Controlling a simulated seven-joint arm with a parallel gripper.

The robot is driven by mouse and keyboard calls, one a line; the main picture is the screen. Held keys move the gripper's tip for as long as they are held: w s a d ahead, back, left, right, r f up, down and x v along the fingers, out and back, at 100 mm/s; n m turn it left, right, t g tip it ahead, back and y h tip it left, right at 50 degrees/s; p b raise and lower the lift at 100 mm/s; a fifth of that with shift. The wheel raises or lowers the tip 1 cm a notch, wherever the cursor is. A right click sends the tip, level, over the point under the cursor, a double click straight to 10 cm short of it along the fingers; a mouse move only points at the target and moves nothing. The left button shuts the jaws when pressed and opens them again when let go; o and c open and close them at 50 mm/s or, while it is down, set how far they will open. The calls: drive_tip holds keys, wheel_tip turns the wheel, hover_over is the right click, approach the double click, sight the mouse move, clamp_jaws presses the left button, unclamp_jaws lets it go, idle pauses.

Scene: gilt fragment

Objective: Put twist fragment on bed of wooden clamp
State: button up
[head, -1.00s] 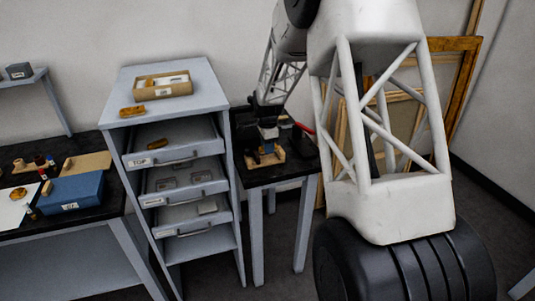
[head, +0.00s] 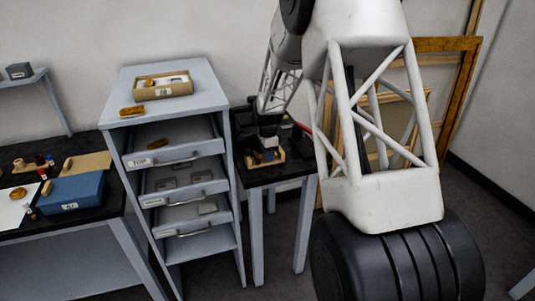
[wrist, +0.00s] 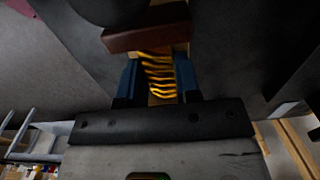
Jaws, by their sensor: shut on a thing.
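The twist fragment (wrist: 158,74), a gold rope-like piece, sits between the blue fingers of my gripper (wrist: 159,80) in the wrist view. My gripper is shut on it. A reddish-brown wooden block (wrist: 147,39), seemingly part of the clamp, lies just beyond the fragment. In the head view my gripper (head: 268,155) is low over the wooden clamp (head: 279,163), a small tan frame on the black-topped side table (head: 290,174). The fragment is hidden there by my gripper. I cannot tell whether it touches the clamp's bed.
A grey drawer cabinet (head: 117,88) with open drawers stands left of the table, carrying a box (head: 150,88) and a gold fragment (head: 132,111). A red-handled object (head: 305,128) lies behind the clamp. Gilt frames (head: 460,75) lean against the wall at right.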

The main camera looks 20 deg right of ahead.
drive_tip(key=o, duration=0.9)
wheel_tip(320, 180, up, 12)
idle(0.4)
drive_tip(key=shift+r, duration=0.1)
idle(0.6)
